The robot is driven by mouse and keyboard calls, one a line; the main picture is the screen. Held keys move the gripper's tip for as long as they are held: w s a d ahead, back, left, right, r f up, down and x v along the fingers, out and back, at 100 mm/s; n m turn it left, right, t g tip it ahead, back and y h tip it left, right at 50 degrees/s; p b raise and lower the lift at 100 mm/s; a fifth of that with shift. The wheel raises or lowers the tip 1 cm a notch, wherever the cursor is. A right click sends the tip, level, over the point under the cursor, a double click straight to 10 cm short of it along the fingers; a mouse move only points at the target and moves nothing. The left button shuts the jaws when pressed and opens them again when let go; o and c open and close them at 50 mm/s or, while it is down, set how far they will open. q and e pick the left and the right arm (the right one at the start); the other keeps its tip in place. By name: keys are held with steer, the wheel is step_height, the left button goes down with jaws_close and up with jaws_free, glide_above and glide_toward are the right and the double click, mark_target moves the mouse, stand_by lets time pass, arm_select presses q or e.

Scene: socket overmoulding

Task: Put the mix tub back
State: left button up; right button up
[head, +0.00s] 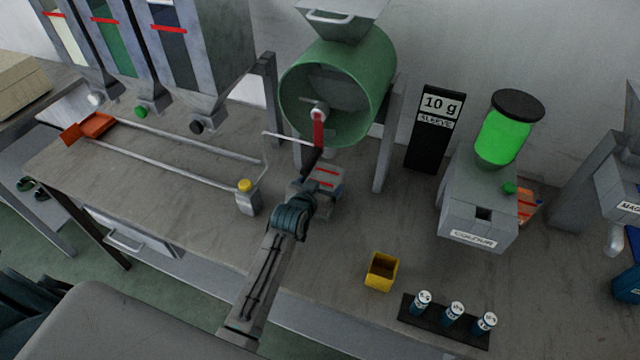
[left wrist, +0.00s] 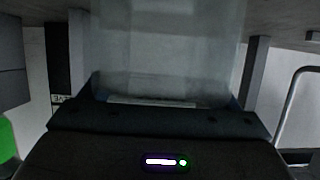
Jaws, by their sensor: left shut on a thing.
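The mix tub (head: 328,178) appears as a greyish, see-through tub with red marks, below the front of the green mixer drum (head: 372,72). My left gripper (head: 310,190) is shut on it. In the left wrist view the tub (left wrist: 168,45) fills the upper middle, in front of the dark gripper body. The fingertips are hidden there, and I cannot tell whether the tub touches the bench. My right gripper is not in view.
Rails with an orange piece (head: 97,124) and a yellow-topped post (head: 247,197) lie left. A yellow cup (head: 382,272), a black tray (head: 417,318) with small cans, a black sleeve stand (head: 425,150) and a colour dispenser (head: 478,222) stand right.

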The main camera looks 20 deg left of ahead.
arm_select(q)
steer(key=shift+f, duration=0.15)
steer(key=o, duration=0.9)
steer(key=shift+o, duration=0.3)
steer(key=shift+s, duration=0.1)
